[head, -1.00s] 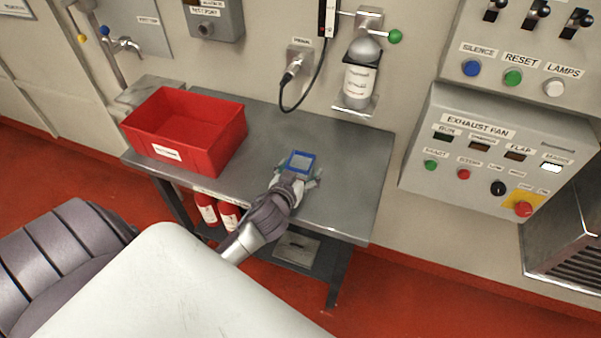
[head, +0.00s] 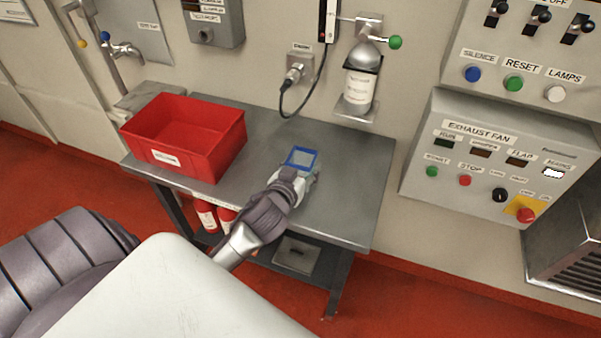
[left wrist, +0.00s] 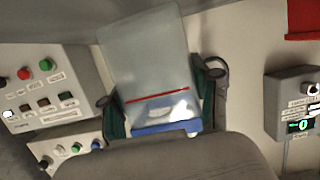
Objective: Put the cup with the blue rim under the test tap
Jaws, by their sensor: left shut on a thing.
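In the left wrist view the cup (left wrist: 150,65) is a clear grey vessel with a red line and a blue band. My left gripper (head: 297,176) is shut on the cup, with a finger on each side. I cannot tell whether the cup touches the table. A metal tap (head: 126,50) is on the wall at the upper left; its plate's label is too small to read surely. My right gripper is not in view.
A red bin (head: 215,160) stands on the grey table (head: 350,185), left of the cup. A bottle dispenser (head: 360,85) with a green knob hangs behind, near a plugged black cable (head: 292,100). The exhaust fan panel (head: 490,165) is at right. The right tabletop is clear.

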